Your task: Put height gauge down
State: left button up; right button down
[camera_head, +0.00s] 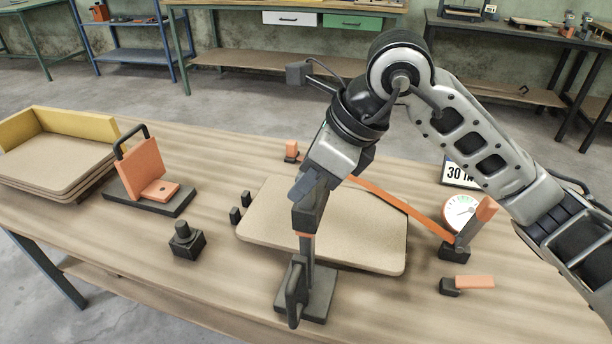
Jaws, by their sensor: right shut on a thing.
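My right gripper (306,218) points down and is shut on the upper part of the height gauge (319,304). The gauge has a dark flat base, an upright post and a black loop-shaped part at its front left. It is upright, at the near edge of a tan curved board (370,250). The base overlaps the board's front edge in the picture. I cannot tell whether the base touches the table (130,255) or hangs just above it. The gripper hides the top of the post. My left gripper is not in view.
An orange strip (395,198) crosses behind and right of the board, near a round dial (461,211). A black knob block (186,241) and an orange fixture (143,172) stand left. Stacked boards (55,165) lie far left. A small orange-handled piece (473,283) lies right.

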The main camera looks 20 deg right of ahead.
jog(key=c, duration=1.7)
grip_release()
jog(key=shift+f, duration=0.2)
jog(key=o, duration=0.4)
jog(key=shift+r, duration=0.1)
jog(key=shift+r, duration=0.15)
jog(key=v, duration=1.2)
jog(key=shift+p, duration=0.3)
